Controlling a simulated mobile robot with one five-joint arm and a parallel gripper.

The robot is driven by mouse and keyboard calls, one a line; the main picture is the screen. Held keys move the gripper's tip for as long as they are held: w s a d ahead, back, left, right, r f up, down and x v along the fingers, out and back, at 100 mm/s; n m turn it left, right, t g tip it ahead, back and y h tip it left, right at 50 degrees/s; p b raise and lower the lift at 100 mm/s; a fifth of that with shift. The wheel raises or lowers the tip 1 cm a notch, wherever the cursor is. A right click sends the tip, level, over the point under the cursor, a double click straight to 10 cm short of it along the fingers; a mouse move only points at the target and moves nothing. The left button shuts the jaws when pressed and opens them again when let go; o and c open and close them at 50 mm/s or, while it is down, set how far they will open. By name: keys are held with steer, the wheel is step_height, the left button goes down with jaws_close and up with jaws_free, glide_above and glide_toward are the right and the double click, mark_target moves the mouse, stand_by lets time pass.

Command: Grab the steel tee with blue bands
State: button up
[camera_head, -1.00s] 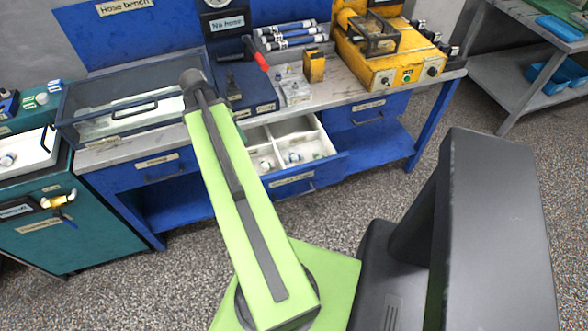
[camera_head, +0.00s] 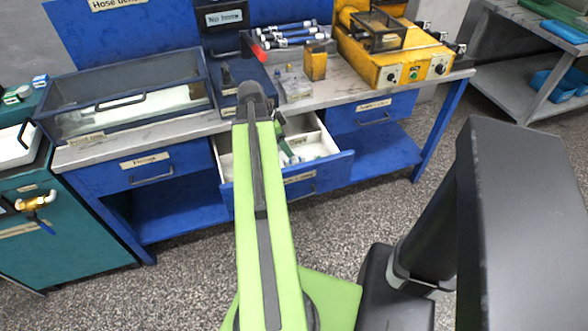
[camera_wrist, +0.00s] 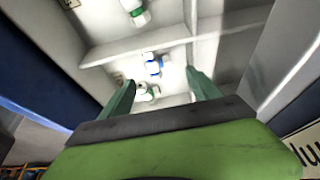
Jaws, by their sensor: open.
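A steel fitting with blue bands (camera_wrist: 153,66), which looks like the tee, lies in a white compartment of the open drawer in the wrist view. A green-banded fitting (camera_wrist: 145,92) lies nearer in the same compartment, and another green-banded one (camera_wrist: 136,13) lies beyond a divider. My gripper (camera_wrist: 160,76) is open and empty, its fingertips either side of the blue-banded fitting in the picture. It appears apart from the fitting; the exact gap cannot be told. In the head view, my arm hides part of the drawer (camera_head: 329,170), and the small fittings cannot be told apart.
The drawer's white walls and dividers (camera_wrist: 120,50) are close around my gripper. The blue bench (camera_head: 140,168) has a lidded case (camera_head: 125,105), a yellow machine (camera_head: 400,62) and a yellow block (camera_head: 316,65) on top. Open floor (camera_head: 390,205) lies right of the drawer.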

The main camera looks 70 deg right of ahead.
mark_target(293, 158)
steer(key=b+x, duration=0.1)
steer(key=x, duration=0.2)
steer(key=shift+w, duration=0.1)
steer(key=shift+r, duration=0.15)
steer(key=b+x, duration=0.5)
steer(key=shift+a+f, duration=0.15)
steer(key=shift+f, duration=0.05)
steer(key=shift+r, duration=0.15)
jaws_close()
steer(key=shift+r+p, duration=0.15)
steer(key=shift+p, duration=0.15)
